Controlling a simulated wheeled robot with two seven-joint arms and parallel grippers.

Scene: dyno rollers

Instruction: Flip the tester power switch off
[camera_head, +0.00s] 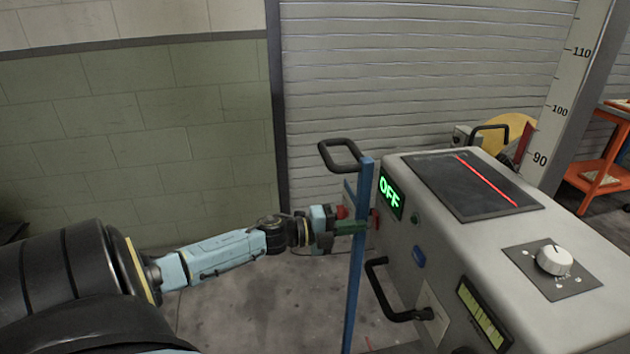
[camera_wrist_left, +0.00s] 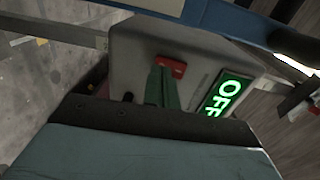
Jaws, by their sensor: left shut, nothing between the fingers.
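The tester (camera_head: 520,290) is a grey box on the right of the head view. Its green display (camera_head: 390,193) reads OFF; the display (camera_wrist_left: 227,93) also shows in the left wrist view. A red switch (camera_head: 375,218) sits on the tester's side face below the display, and it also shows in the left wrist view (camera_wrist_left: 173,66). My left gripper (camera_head: 361,226) is shut and empty, its green fingers pointing at the red switch. In the left wrist view the fingertips (camera_wrist_left: 164,69) overlap the switch's lower edge; I cannot tell whether they touch. My right gripper is out of view.
A blue upright post (camera_head: 353,290) with a black handle (camera_head: 341,155) stands close by my left gripper. A black handle (camera_head: 385,295) juts from the tester's side below it. A grey shutter (camera_head: 420,80) closes the back.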

